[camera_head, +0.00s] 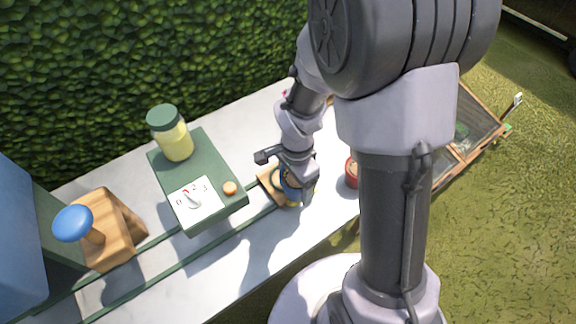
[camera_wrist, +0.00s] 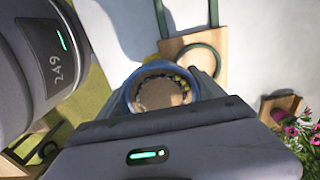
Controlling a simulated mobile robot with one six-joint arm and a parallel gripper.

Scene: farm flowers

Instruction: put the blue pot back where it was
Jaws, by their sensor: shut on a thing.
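The blue pot (camera_wrist: 160,93) is between the fingers of my gripper (camera_wrist: 165,85), which is shut on it. I look down onto its brown soil top. In the head view the blue pot (camera_head: 289,188) shows only partly behind my gripper (camera_head: 294,192). A wooden board with a dark green ring (camera_wrist: 196,52) lies just beyond the pot in the wrist view. In the head view the board (camera_head: 268,182) is partly hidden by my gripper and the pot. I cannot tell whether the pot touches anything below.
A green box with a dial (camera_head: 195,195) and a yellow jar (camera_head: 175,140) stand left of my gripper. A wooden block with a blue knob (camera_head: 73,223) is further left. A red pot (camera_head: 351,172) stands to the right. Green rails cross the pale table.

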